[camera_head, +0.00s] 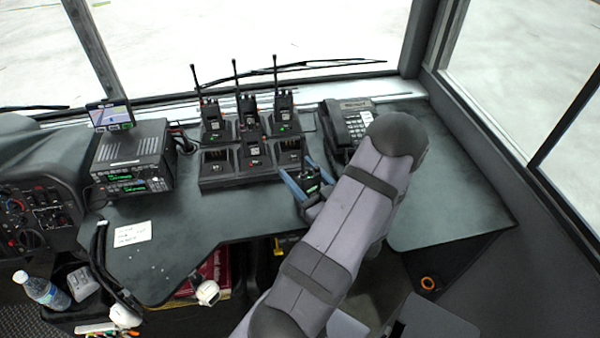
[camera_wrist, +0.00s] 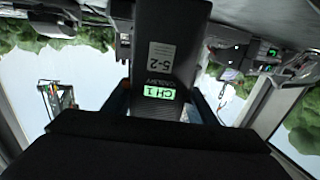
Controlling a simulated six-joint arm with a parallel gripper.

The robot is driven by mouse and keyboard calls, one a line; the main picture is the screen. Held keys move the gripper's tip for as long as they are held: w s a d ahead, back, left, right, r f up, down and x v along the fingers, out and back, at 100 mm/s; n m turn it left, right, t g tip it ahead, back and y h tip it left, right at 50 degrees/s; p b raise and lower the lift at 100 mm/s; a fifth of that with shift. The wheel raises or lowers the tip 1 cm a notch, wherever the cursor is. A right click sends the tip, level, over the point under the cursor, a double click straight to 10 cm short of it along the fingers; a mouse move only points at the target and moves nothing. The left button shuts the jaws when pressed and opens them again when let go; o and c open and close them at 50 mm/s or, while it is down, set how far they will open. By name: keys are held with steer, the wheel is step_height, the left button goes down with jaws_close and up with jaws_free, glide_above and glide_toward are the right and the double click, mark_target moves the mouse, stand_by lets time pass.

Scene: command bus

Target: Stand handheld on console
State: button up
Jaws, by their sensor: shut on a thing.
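My gripper (camera_head: 306,188) is shut on a black handheld radio (camera_head: 311,179), just right of the charger. In the wrist view the handheld (camera_wrist: 165,50) fills the middle, between the blue-edged fingers. It appears upside down there, with a "5-2" label and a lit green "CH 1" display. The dark console (camera_head: 225,215) top lies beneath. My forearm hides part of the handheld and the surface to its right. I cannot tell whether the handheld's base touches the console.
A charger rack (camera_head: 240,178) holds several upright radios with tall antennas. A desk phone (camera_head: 352,122) stands behind my arm. A radio unit (camera_head: 132,160) with a small screen (camera_head: 110,115) is at left. A paper note (camera_head: 132,234) lies in front. The console is clear at right.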

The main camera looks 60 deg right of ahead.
mark_target(311, 186)
steer(key=shift+f, duration=0.2)
steer(key=o, duration=1.5)
steer(key=shift+f, duration=0.1)
steer(key=shift+c, duration=0.2)
steer(key=shift+s+a, duration=0.1)
steer(key=shift+s, duration=0.25)
steer(key=shift+b+v, duration=0.95)
steer(key=shift+v, duration=2.5)
